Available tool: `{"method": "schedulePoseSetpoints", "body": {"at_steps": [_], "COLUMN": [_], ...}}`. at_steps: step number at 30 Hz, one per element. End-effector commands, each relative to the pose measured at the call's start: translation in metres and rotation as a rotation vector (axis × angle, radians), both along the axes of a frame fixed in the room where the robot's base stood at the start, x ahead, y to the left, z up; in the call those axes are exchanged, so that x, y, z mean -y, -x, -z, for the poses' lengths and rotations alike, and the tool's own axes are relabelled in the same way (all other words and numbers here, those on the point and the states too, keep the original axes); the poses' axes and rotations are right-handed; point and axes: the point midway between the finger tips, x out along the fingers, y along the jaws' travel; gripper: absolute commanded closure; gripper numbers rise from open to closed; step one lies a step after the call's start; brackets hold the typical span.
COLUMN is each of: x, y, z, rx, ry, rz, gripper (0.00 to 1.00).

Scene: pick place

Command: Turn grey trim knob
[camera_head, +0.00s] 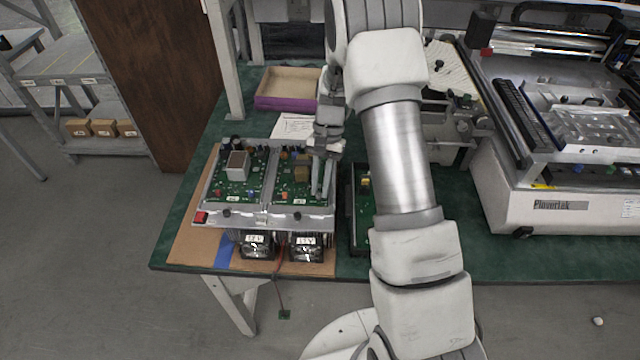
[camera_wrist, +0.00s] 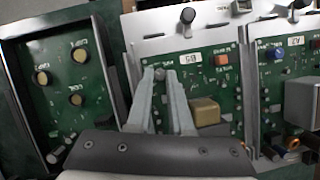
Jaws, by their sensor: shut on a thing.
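The grey trim knob (camera_wrist: 160,74) is a small round grey part on the green circuit board, left of the white B5 label (camera_wrist: 190,58) in the wrist view. My gripper (camera_wrist: 159,78) has its two pale fingers converging on the knob, and it is shut on it. In the head view my gripper (camera_head: 321,192) points down at the right-hand board (camera_head: 290,190) of the metal-framed unit. The knob itself is hidden there by the fingers.
A red part (camera_wrist: 222,60) and a tan block (camera_wrist: 205,112) sit on the board near the fingers. A left-hand board (camera_head: 225,190) adjoins it, and another dark-framed board (camera_head: 361,215) stands to the right. A purple-edged tray (camera_head: 285,103) is behind.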

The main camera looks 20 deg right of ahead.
Motion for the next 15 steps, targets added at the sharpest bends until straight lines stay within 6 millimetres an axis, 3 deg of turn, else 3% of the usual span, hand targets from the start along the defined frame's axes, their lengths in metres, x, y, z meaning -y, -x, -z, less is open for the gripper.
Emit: {"method": "schedulePoseSetpoints", "body": {"at_steps": [12, 13, 15], "x": [0.0001, 0.0000, 0.0000], "y": [0.0001, 0.0002, 0.0001], "z": [0.0000, 0.0001, 0.0000], "rx": [0.000, 0.000, 0.000], "ry": [-0.001, 0.000, 0.000], "rz": [0.006, 0.005, 0.005], "gripper": [1.00, 0.78, 0.65]}}
